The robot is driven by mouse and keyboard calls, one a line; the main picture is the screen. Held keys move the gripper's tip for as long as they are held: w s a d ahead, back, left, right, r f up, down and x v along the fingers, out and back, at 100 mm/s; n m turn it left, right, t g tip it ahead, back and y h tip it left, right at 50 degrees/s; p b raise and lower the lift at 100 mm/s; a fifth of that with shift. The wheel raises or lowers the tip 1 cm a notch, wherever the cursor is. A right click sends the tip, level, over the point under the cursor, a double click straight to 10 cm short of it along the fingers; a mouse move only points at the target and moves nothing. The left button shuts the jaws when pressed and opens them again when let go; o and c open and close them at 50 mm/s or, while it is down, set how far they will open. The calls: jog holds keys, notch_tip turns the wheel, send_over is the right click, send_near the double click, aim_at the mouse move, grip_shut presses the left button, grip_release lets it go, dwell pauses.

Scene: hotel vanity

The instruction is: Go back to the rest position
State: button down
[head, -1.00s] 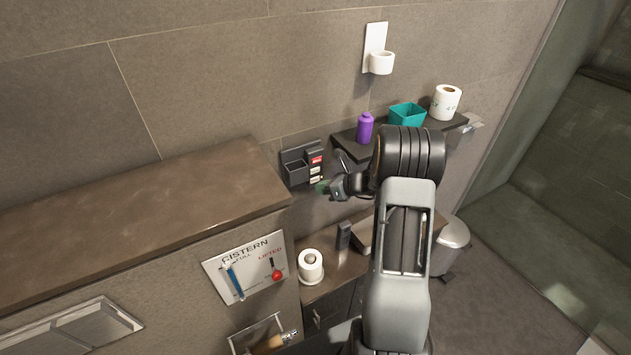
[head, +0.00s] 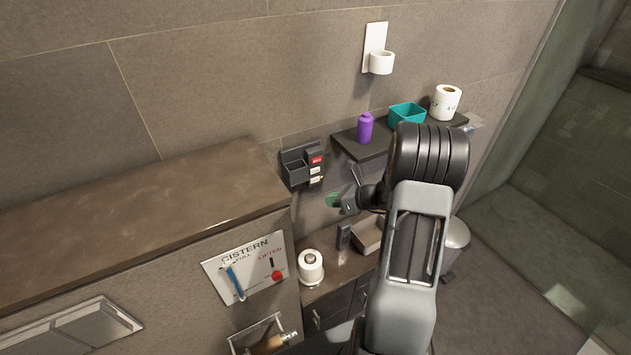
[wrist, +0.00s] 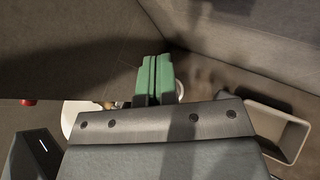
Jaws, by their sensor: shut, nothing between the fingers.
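My gripper (head: 335,200) is in the middle of the head view, in front of the wall below the shelf and to the lower right of the dark wall holder (head: 295,170). It is shut and empty. In the wrist view its two green fingers (wrist: 154,80) lie side by side with only a thin line between them. My arm fills the right centre of the head view and hides part of the counter and of the floor behind it.
A dark shelf (head: 352,146) carries a purple bottle (head: 365,128), a teal box (head: 406,115) and a paper roll (head: 445,103). Below, a counter (head: 335,278) holds another roll (head: 311,268), a dark block (head: 344,237) and a tray (head: 367,237). A bin (head: 456,236) stands at right.

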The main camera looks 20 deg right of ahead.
dwell(0.4)
jog(key=s+a+r+n+g+h, duration=0.1)
jog(key=s+a+n+g, duration=0.5)
jog(key=s+n, duration=0.6)
jog(key=s+a+r+n+h, duration=0.2)
jog(key=s+r+n+h, duration=0.1)
jog(key=r+n, duration=0.5)
jog(key=s+a+r+n+t+h, duration=0.1)
jog(key=s+a+r+n+h, duration=0.2)
jog(key=r+n, duration=0.4)
jog(key=s+n+h, duration=0.1)
jog(key=n, duration=0.1)
jog(key=shift+a+r+n+t+h, duration=0.3)
jog(key=shift+a+r+n, duration=0.05)
jog(key=shift+n, duration=0.05)
